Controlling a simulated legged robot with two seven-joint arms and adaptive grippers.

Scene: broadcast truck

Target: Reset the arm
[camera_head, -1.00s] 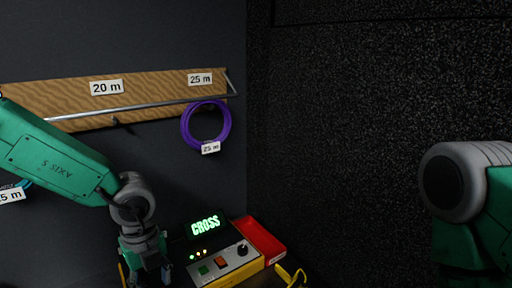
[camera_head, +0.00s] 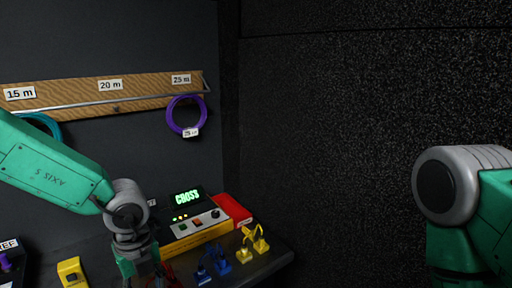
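My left arm, green with a grey wrist, comes in from the left. Its gripper (camera_head: 146,280) points down at the bottom edge, in front of the desk. The fingers are cut off by the frame, so I cannot tell whether it is open or shut. My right arm stands at the right edge as a grey joint and green link; its gripper is out of view.
Blue connectors (camera_head: 214,268) and yellow connectors (camera_head: 252,243) lie on the desk (camera_head: 268,265). A yellow device (camera_head: 72,272) is at the lower left. A wooden rail (camera_head: 135,103) holds a purple cable coil (camera_head: 187,116) and a teal coil (camera_head: 42,124). The black wall at right is bare.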

